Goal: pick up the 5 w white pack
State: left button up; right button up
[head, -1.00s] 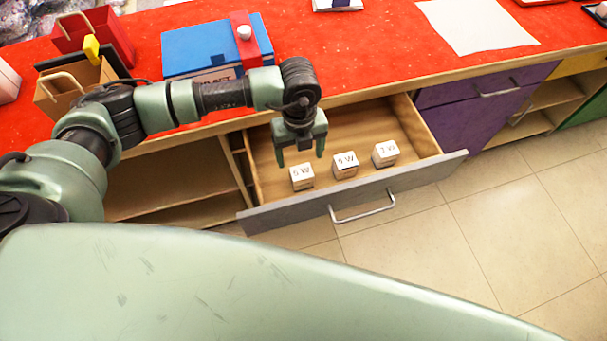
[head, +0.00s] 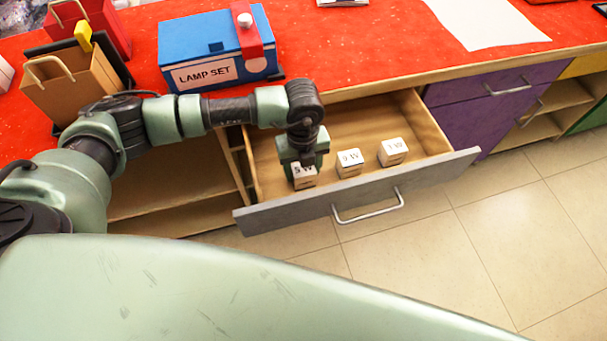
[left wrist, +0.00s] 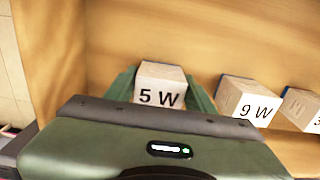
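The 5 W white pack (head: 305,179) is a small white box with black lettering, at the left of a row in the open drawer (head: 420,186). My left gripper (head: 303,165) is down at this pack, its fingers spread on either side. In the left wrist view the 5 W pack (left wrist: 161,84) sits between the two green fingers, with its labelled face towards the palm. The fingers look open around it; whether either one touches it is hard to tell. My right gripper is not in view.
A 9 W pack (head: 349,163) and another white pack (head: 393,152) stand to the right in the same drawer. The drawer's grey front (head: 270,220) is close to the packs. A blue lamp set box (head: 205,50) and paper bags (head: 75,85) stand on the red counter.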

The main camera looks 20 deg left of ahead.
pick_arm(q)
jog(key=c, duration=0.8)
jog(key=shift+r, duration=0.1)
